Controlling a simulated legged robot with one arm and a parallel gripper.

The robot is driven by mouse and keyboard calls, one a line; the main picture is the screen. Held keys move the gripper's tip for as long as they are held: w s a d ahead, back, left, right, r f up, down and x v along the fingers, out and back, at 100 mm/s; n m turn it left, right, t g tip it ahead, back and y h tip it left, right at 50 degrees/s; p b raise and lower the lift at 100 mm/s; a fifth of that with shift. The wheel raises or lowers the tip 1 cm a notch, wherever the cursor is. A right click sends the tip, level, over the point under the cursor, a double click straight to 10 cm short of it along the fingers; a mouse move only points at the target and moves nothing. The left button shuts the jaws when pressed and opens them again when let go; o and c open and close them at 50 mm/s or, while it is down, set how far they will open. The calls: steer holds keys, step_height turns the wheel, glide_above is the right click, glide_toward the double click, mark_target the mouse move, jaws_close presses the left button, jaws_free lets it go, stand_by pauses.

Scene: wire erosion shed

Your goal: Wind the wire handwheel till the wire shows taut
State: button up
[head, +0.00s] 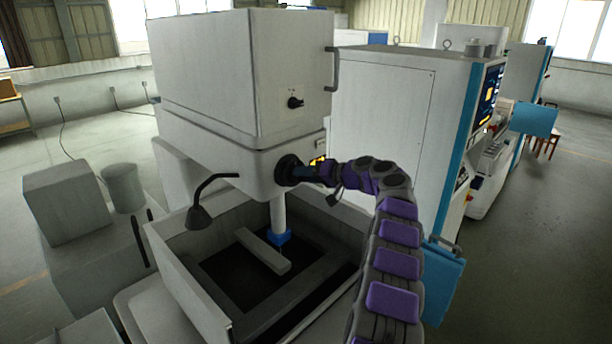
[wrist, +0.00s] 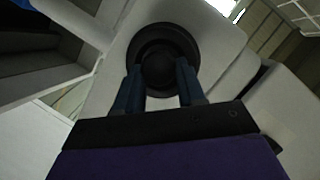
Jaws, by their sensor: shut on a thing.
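The black round handwheel (head: 288,170) sits on the front of the machine head, and it fills the upper middle of the wrist view (wrist: 162,38). My gripper (head: 303,172) reaches it from the right. In the wrist view my gripper (wrist: 160,78) has its two dark blue fingers on either side of the wheel's central knob (wrist: 160,66), shut on it. A small yellow-lit display (head: 318,161) shows just behind my gripper, partly covered by it. I cannot read it. The wire itself cannot be made out.
Below the head is an open work tank (head: 200,312) with a pale bar (head: 262,250) and a blue-tipped column (head: 279,220). A black bent lamp (head: 200,212) stands at its left. A white cabinet (head: 385,120) stands close on the right. Open floor lies further right.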

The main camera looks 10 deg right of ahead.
steer(key=shift+f, duration=0.15)
steer(key=shift+w+d+f+m+y+p, duration=0.15)
steer(key=shift+m+y+p, duration=0.55)
steer(key=shift+m, duration=0.7)
steer(key=shift+f+m+y+p, duration=0.25)
steer(key=shift+m+y+p, duration=0.45)
steer(key=shift+m, duration=0.7)
steer(key=o, duration=1.1)
steer(key=shift+w, duration=0.15)
steer(key=shift+c, duration=0.2)
steer(key=shift+r, duration=0.1)
